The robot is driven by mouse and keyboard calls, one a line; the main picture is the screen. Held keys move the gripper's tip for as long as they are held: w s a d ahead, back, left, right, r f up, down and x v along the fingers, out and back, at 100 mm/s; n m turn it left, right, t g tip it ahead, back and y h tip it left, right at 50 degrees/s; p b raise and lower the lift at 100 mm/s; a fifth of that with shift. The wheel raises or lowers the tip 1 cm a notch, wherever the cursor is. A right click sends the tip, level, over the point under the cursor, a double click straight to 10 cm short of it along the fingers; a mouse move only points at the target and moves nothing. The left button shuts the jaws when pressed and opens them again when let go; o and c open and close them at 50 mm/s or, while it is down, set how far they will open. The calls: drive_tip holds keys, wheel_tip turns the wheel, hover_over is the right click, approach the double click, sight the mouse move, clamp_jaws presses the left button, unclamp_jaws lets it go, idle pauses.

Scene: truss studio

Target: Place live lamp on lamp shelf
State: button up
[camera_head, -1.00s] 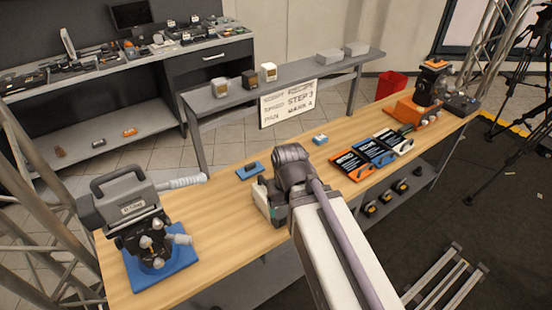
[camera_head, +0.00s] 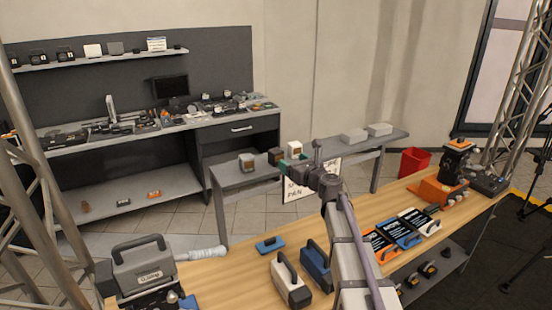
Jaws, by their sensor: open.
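The grey bench-like shelf (camera_head: 232,180) stands behind the wooden workbench. I cannot tell which, if any, is the live lamp. My gripper (camera_head: 288,167) has teal fingertips and is open. In the picture it overlaps the shelf's front edge, just below the dark and white units. I see no object held in it, and whether it touches a unit cannot be told.
The wooden workbench (camera_head: 230,272) holds a white handled box (camera_head: 291,284), a blue handled box (camera_head: 316,268), a small blue piece (camera_head: 270,244) and a grey handled case (camera_head: 142,262). Orange, blue and white cases lie right. A sign (camera_head: 300,188) hangs on the shelf's front.

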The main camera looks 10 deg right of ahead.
sight(279, 153)
drive_tip(key=x, duration=1.1)
drive_tip(key=shift+w+f, duration=0.1)
drive_tip(key=shift+f, duration=0.1)
drive_tip(key=shift+s+d, duration=0.1)
drive_tip(key=shift+s, duration=0.1)
drive_tip(key=c, duration=1.1)
drive_tip(key=shift+r, duration=0.15)
